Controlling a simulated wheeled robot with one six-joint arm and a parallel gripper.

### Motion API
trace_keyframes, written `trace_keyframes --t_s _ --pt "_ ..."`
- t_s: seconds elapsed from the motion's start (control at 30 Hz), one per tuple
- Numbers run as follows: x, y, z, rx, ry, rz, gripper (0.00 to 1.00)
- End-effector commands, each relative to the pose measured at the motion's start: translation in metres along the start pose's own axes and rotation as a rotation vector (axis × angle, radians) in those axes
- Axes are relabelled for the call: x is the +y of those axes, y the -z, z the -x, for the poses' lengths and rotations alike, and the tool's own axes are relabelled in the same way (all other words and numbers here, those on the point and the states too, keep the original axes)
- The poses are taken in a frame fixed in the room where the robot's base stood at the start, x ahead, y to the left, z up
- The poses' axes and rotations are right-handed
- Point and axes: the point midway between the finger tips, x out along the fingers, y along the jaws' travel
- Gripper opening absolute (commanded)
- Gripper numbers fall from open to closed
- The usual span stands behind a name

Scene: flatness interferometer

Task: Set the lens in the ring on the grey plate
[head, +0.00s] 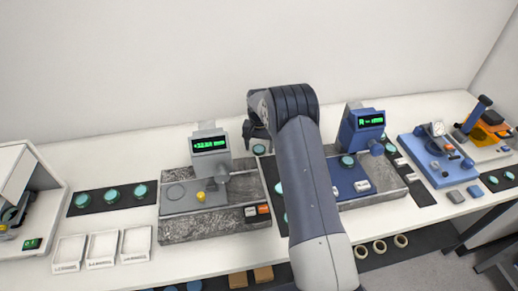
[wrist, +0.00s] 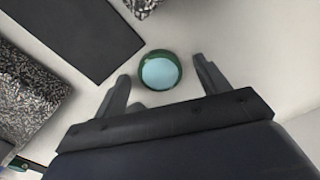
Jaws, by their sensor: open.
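A round lens with a teal face and a dark green rim (wrist: 160,70) lies on the white bench top in the wrist view, between my two open fingertips. My gripper (head: 258,142) is open above the back of the bench in the head view, just by the lens (head: 259,150). The fingers appear apart from the lens; its height below them is hard to judge. The grey plate (head: 182,208) lies on the left speckled granite base.
A dark mat with several teal lenses (head: 112,195) lies left. White trays (head: 102,247) stand at the front. A blue instrument (head: 362,130) is on the right.

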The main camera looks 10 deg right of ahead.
Motion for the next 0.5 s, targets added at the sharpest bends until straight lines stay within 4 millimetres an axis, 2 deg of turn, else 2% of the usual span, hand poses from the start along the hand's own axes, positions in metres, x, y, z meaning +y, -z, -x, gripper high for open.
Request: trace_keyframes --t_s 0.07,0.5 --pt "-0.0001 0.0001 0.0001 0.000 0.000 0.000 0.70" --pt "-0.0001 0.0002 0.0006 0.001 0.000 0.000 0.34"
